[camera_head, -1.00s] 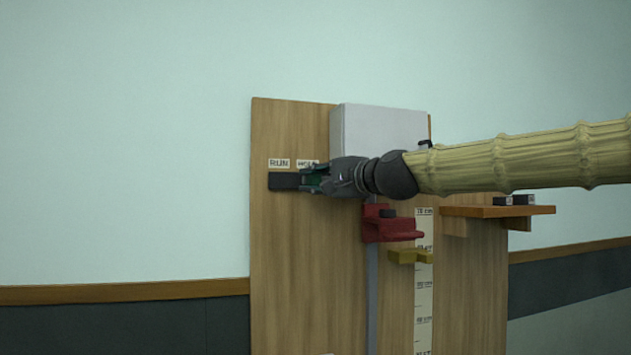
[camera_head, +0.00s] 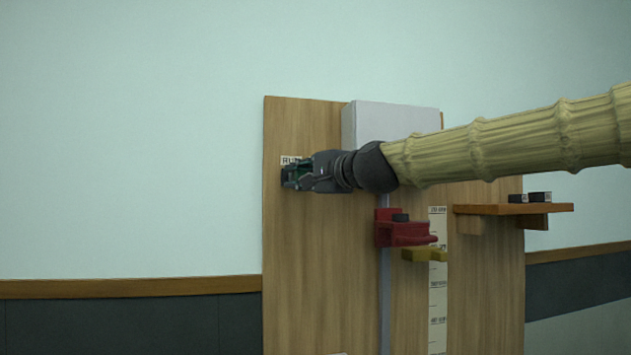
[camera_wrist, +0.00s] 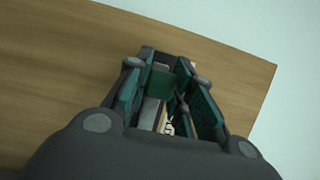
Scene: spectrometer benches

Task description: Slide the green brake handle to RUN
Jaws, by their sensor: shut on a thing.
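The green brake handle (camera_wrist: 161,84) shows in the wrist view between the two fingers of my gripper (camera_wrist: 170,95), which is shut on it. In the head view my gripper (camera_head: 292,177) is at the left end of the dark brake track, just below the RUN label (camera_head: 288,160), which it partly covers. The handle is mostly hidden by the fingers there. The HOLD label and most of the track are hidden behind my gripper and wrist.
A wooden panel (camera_head: 320,280) carries a pale box (camera_head: 395,120), a red clamp (camera_head: 402,232) on a vertical rail, a yellow pointer (camera_head: 424,255) and a scale strip (camera_head: 437,310). A wooden shelf (camera_head: 500,210) with small dark blocks is at right. Left of the panel is bare wall.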

